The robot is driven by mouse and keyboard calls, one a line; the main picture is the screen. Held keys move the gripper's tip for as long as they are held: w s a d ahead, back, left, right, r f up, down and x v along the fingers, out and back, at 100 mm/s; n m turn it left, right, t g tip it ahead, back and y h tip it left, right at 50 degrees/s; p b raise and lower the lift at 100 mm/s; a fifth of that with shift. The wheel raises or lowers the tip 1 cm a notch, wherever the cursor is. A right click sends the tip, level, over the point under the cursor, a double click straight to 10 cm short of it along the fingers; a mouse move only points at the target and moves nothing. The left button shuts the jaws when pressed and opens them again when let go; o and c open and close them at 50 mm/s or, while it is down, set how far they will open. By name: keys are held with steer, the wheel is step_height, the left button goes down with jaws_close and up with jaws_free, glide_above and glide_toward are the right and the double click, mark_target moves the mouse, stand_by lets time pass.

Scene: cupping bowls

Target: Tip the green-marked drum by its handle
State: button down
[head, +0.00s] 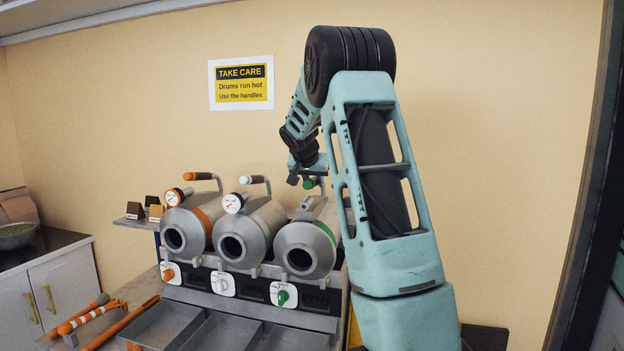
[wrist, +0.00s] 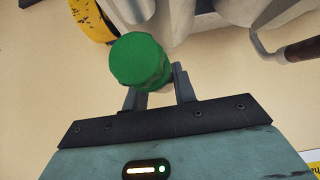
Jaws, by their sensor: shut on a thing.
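The green-marked drum (head: 306,248) is the rightmost of three grey drums in the head view. It lies with its dark mouth facing front, and a green band shows at its right side. A green knob (head: 283,297) sits on the panel below it. The drum's handle (wrist: 141,62) ends in a green cap in the wrist view. My gripper (wrist: 160,88) is shut on this handle, one finger on each side just behind the cap. In the head view my gripper is above the drum, partly hidden behind my arm, and a bit of green (head: 309,183) shows there.
An orange-banded drum (head: 185,230) and a white-marked drum (head: 242,240) stand to the left, with their own raised handles. Metal trays (head: 217,333) lie in front. Orange-handled tools (head: 88,315) lie on the left counter. A warning sign (head: 241,83) hangs on the wall.

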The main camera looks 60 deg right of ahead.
steer(key=shift+d, duration=0.1)
steer(key=shift+w+d+f, duration=0.2)
steer(key=shift+d+f, duration=0.05)
steer(key=shift+d, duration=0.3)
steer(key=shift+w+d+f, duration=0.15)
steer(key=shift+d+f, duration=0.1)
steer(key=shift+d, duration=0.25)
steer(key=c, duration=1)
jaws_free()
steer(key=shift+c, duration=0.2)
steer(key=b+v, duration=0.5)
steer(key=v, duration=1.2)
steer(key=shift+a, duration=0.25)
